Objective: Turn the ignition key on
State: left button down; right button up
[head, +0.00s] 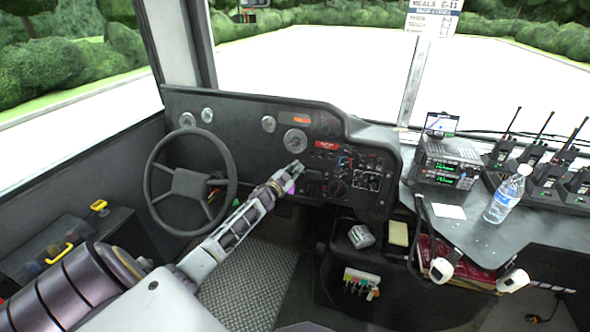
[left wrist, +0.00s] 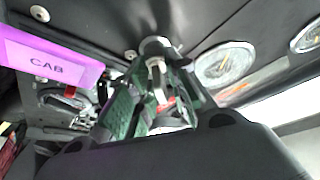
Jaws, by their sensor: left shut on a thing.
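My left gripper (head: 292,173) reaches to the dashboard (head: 250,140), right of the steering wheel (head: 232,178). In the left wrist view its two dark green fingers (left wrist: 160,92) are closed around a small metal key (left wrist: 156,72). The key points into a round metal ignition lock (left wrist: 155,47) on the black panel. A purple tag (left wrist: 50,58) reading "CAB" is beside the fingers; its purple also shows in the head view (head: 291,187). The arm and fingers hide the key and lock in the head view, and how far the key is turned cannot be told. My right gripper is not in view.
Gauges (head: 296,141) and switches (head: 368,181) surround the spot on the dashboard. At the right, a counter holds radio units (head: 447,163), handheld radios (head: 536,152) and a water bottle (head: 508,194). The patterned floor (head: 255,285) below the arm is clear.

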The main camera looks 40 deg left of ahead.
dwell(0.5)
pick_arm(q)
jog(key=c, duration=1.6)
grip_release()
jog(key=shift+s, duration=0.15)
jog(key=shift+s+d, duration=0.2)
jog(key=shift+s, duration=2.75)
jog(key=shift+s+d, duration=0.2)
jog(key=shift+s, duration=2.7)
